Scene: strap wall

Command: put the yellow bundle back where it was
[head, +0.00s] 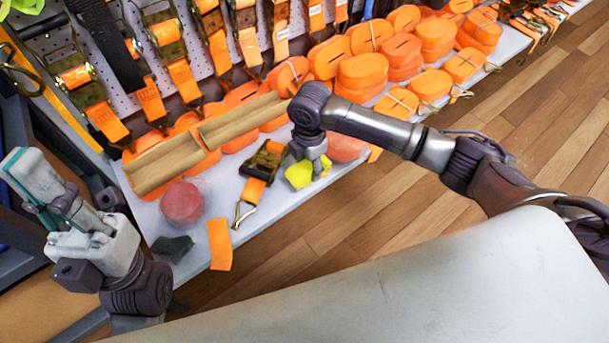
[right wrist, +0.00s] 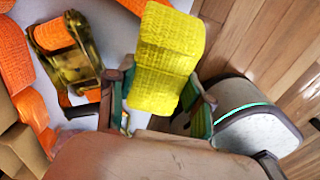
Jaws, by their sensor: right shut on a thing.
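The yellow bundle (head: 299,174) is a bright folded strap at the front edge of the white shelf (head: 315,199) in the head view. My right gripper (head: 313,160) comes down on it from above and is shut on it. In the right wrist view the bundle (right wrist: 166,58) sits between the two green-padded fingers of the right gripper (right wrist: 157,100). Whether the bundle touches the shelf I cannot tell. My left gripper (head: 48,195) is off the shelf's left end, apart from everything there, its finger gap unclear.
A ratchet with orange strap (head: 262,165) lies just left of the bundle; it also shows in the right wrist view (right wrist: 68,50). A red ball-like thing (head: 182,203), a dark lump (head: 172,248) and wooden blocks (head: 167,165) stand further left. Orange bundles (head: 362,73) fill the back; a reddish round thing (head: 346,147) is right.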

